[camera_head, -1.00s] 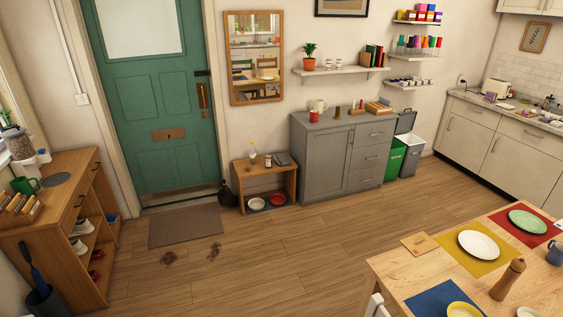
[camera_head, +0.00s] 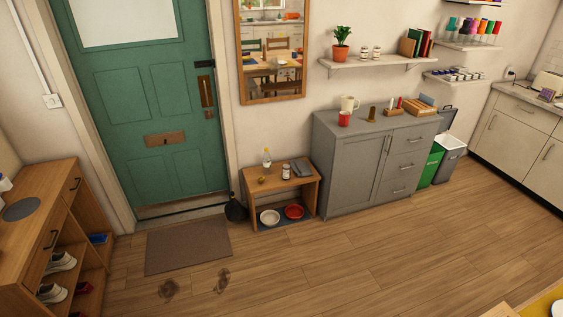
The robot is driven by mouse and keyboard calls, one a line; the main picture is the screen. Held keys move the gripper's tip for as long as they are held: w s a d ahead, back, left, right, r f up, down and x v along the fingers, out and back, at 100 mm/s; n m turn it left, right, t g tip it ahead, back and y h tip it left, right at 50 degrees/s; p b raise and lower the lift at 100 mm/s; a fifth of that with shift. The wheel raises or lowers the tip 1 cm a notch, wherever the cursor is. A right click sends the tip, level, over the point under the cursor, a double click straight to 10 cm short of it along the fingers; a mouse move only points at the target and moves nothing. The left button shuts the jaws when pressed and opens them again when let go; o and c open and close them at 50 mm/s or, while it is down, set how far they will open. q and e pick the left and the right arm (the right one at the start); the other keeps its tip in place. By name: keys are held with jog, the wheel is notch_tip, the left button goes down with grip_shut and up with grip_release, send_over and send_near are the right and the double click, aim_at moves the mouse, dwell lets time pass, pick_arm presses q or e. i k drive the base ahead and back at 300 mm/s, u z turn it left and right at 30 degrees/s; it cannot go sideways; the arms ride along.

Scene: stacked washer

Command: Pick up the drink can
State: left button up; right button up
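No item is plainly readable as the drink can at this size. A small upright cylinder (camera_head: 286,171), pale with a dark top, stands on the low wooden bench (camera_head: 309,188) and may be a can. A small red cylinder (camera_head: 344,118) stands on the grey cabinet (camera_head: 345,165), and I cannot tell whether it is a can or a cup. Neither of my grippers is in view.
A clear bottle (camera_head: 267,158) and a dark flat item (camera_head: 301,167) share the bench top. Bowls (camera_head: 270,217) sit beneath. A doormat (camera_head: 187,245) lies before the green door (camera_head: 147,110). A shoe cabinet (camera_head: 35,222) stands left.

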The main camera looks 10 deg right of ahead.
aim_at(286, 168)
jog(key=i, duration=1.45)
jog(key=z, duration=1.25)
jog(key=i, duration=2.5)
jog(key=u, duration=2.5)
